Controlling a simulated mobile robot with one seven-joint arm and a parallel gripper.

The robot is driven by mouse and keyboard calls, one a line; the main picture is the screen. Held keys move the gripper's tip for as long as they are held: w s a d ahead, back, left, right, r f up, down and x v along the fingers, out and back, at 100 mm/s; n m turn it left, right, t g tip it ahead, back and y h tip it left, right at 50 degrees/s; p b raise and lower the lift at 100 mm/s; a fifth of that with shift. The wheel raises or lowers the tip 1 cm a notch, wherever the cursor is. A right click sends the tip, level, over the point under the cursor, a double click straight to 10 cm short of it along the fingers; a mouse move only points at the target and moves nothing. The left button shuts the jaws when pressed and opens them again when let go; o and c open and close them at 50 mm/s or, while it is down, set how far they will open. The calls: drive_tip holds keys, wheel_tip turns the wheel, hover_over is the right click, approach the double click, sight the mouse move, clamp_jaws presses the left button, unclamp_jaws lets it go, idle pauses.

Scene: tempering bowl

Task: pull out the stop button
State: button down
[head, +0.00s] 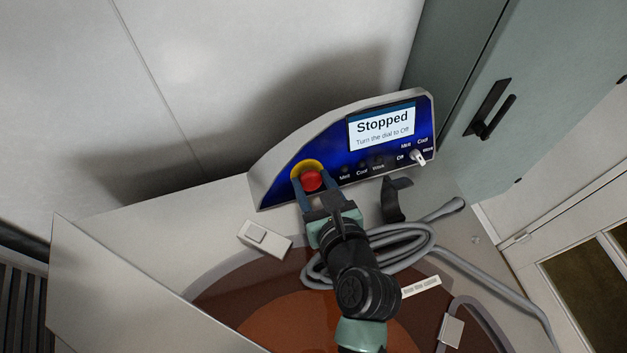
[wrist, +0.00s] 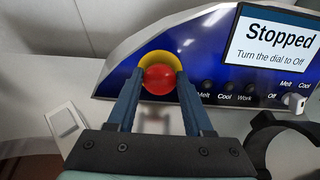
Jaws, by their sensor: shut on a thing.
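The stop button (head: 311,181) is a red knob on a yellow ring at the left of a blue control panel (head: 338,166). It also shows in the wrist view (wrist: 159,80). My gripper (head: 311,184) is at the button, one blue finger on each side of it, shut on the red knob. In the wrist view the fingertips (wrist: 159,78) flank the knob. The panel's screen (head: 381,127) reads "Stopped" and "Turn the dial to Off". The white dial (head: 418,157) is at the panel's right, its pointer towards the right-hand labels; the exact setting is hard to tell.
A coiled grey hose (head: 405,246) lies below the panel, near my arm. A black hook-like bracket (head: 394,198) stands right of my gripper. A small white switch box (head: 264,238) is at the left. A brown-filled bowl (head: 230,303) is below. A grey-green cabinet (head: 530,100) stands at right.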

drive_tip(key=shift+s+d+r+p, duration=0.15)
drive_tip(key=shift+s+r+p, duration=0.25)
drive_tip(key=shift+p, duration=0.3)
drive_tip(key=shift+s+d+p, duration=0.15)
drive_tip(key=shift+s+p, duration=0.25)
drive_tip(key=shift+w+f, duration=0.1)
drive_tip(key=c, duration=0.8)
unclamp_jaws()
drive_tip(key=o, duration=0.5)
drive_tip(key=shift+s, duration=0.25)
drive_tip(key=shift+w, duration=0.1)
